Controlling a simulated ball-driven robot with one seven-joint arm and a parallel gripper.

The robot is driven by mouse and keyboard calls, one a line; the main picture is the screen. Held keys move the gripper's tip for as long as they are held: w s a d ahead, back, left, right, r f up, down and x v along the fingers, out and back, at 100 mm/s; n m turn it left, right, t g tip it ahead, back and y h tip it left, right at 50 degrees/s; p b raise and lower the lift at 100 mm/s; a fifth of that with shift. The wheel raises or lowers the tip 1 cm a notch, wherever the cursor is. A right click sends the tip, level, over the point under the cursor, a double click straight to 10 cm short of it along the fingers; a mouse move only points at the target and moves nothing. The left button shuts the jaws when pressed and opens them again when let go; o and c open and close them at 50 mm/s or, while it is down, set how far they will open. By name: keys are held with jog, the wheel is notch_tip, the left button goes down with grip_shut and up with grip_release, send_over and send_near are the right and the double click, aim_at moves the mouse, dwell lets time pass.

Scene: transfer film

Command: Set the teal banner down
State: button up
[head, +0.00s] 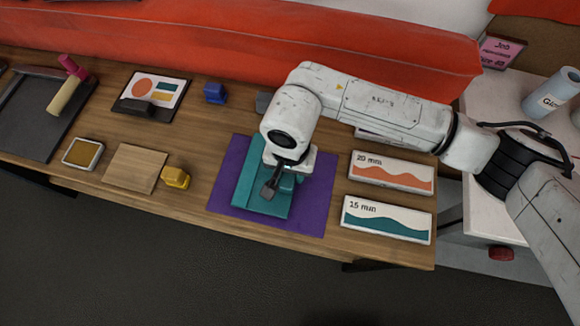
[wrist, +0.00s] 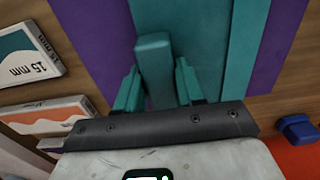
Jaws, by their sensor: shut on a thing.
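The teal banner (head: 245,195) is a flat strip over the purple sheet (head: 314,215) at the right part of the wooden bench. Purple shows on both sides of it. My gripper (head: 271,189) points down over the banner. In the wrist view my gripper (wrist: 157,88) is shut on an upright teal grip piece (wrist: 153,65), with a finger on each side. The banner (wrist: 207,40) and the purple sheet (wrist: 92,32) also show there beyond the fingers. My wrist hides the banner's middle and far end in the head view. I cannot tell whether the banner touches the sheet.
Boxes marked 20 mm (head: 392,172) and 15 mm (head: 387,219) lie right of the sheet. A yellow block (head: 176,177) and a wooden board (head: 136,167) lie left. A blue block (head: 215,93) and a picture panel (head: 155,90) are behind. Bare bench separates them from the sheet.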

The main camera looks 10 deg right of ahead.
jog(key=shift+f+b, duration=0.45)
jog(key=shift+b, duration=0.05)
dwell(0.3)
jog(key=o, duration=1.3)
jog(key=shift+c, duration=0.2)
notch_tip(320, 180, up, 11)
jog(key=shift+f+b, duration=0.1)
jog(key=shift+b, duration=0.85)
